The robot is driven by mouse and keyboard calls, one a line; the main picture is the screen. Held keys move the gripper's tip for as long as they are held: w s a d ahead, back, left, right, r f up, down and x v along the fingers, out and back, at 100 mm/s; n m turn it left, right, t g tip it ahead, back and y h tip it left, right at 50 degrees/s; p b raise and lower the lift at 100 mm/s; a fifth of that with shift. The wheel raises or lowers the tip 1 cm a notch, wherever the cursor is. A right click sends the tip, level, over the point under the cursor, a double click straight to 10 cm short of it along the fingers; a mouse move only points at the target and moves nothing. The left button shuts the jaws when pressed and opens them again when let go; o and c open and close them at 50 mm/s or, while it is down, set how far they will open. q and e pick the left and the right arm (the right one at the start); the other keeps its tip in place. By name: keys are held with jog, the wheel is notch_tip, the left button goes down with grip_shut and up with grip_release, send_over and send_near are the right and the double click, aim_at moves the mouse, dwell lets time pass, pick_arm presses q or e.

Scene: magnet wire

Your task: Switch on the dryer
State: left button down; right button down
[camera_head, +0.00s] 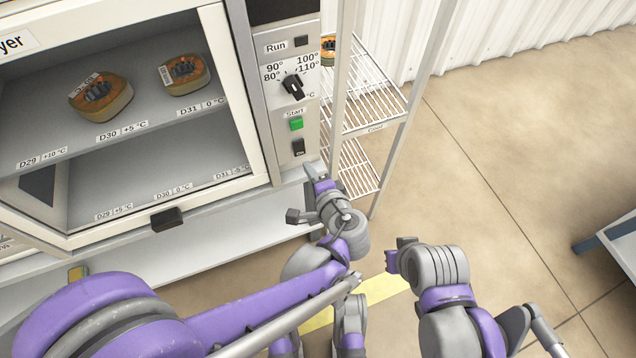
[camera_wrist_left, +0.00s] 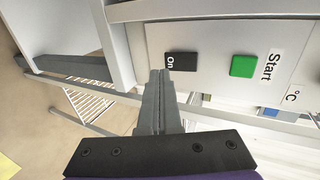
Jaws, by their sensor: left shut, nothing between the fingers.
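The dryer's control panel (camera_head: 284,125) is right of its big window. It carries a dark Run lamp (camera_head: 301,41), a black temperature knob (camera_head: 292,86), a green Start button (camera_head: 296,124) and a black On switch (camera_head: 298,148). My left gripper (camera_head: 311,171) is shut and empty, just below the On switch. In the left wrist view its fingertips (camera_wrist_left: 158,76) are beside the On switch (camera_wrist_left: 181,62), close to its labelled end; I cannot tell whether they touch. The green Start button (camera_wrist_left: 243,66) is farther right there. My right gripper (camera_head: 398,252) is low, away from the panel, its fingers unclear.
Behind the dryer window (camera_head: 130,120) are copper-coloured coil parts (camera_head: 101,98) on a labelled shelf. A black handle (camera_head: 167,218) is below the window. A wire-shelf rack (camera_head: 372,100) stands close right of the panel. Open floor (camera_head: 510,130) lies beyond it.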

aim_at(300, 150)
pick_arm(q)
jog(key=shift+w+a+f+b, duration=0.15)
jog(key=shift+w+a, duration=0.1)
jog(key=shift+w, duration=0.55)
jog(key=shift+w+a+f+b, duration=0.15)
jog(key=shift+w+a, duration=0.1)
jog(key=shift+w, duration=0.55)
jog(key=shift+r, duration=0.15)
jog(key=shift+w, duration=0.2)
jog(key=shift+r+p, duration=0.75)
jog(key=shift+p, duration=0.05)
